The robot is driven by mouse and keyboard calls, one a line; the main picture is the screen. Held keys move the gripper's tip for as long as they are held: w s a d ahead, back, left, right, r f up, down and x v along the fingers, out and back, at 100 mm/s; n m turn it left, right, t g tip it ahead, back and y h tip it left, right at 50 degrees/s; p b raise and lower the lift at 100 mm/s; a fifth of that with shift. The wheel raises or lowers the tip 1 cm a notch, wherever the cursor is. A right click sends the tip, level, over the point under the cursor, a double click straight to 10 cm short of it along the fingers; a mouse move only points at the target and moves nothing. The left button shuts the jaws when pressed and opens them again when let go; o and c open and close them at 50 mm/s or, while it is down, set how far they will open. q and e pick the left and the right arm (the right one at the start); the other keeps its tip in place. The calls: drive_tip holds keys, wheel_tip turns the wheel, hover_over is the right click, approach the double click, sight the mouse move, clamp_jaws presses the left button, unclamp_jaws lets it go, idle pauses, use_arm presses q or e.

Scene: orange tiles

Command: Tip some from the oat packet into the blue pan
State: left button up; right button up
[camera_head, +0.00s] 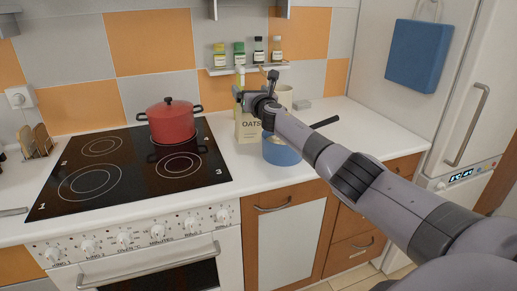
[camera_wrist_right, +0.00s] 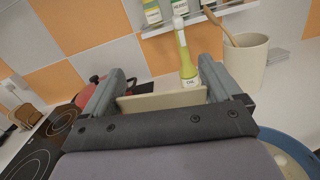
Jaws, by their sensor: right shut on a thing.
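The oat packet (camera_head: 247,130), cream with "OATS" on its front, stands upright on the white counter just right of the hob, as far as I can tell. My right gripper (camera_head: 245,94) is shut on its upper part. In the right wrist view the packet's top edge (camera_wrist_right: 163,101) spans between the two fingers (camera_wrist_right: 157,92). The blue pan (camera_head: 281,154) sits on the counter right beside the packet, partly hidden by my right arm, with its dark handle pointing right and back. Its rim also shows in the right wrist view (camera_wrist_right: 288,137). My left gripper is out of view.
A red lidded pot (camera_head: 172,122) stands on the black hob (camera_head: 120,192). Behind the packet are an oil bottle (camera_wrist_right: 187,62), a cream utensil crock (camera_wrist_right: 246,60) and a shelf (camera_head: 248,68) with several small jars. The counter right of the pan is clear.

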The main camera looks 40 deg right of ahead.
drive_tip(key=shift+d+r, duration=0.15)
drive_tip(key=shift+r, duration=0.05)
drive_tip(key=shift+r, duration=1.9)
drive_tip(key=shift+f, duration=0.1)
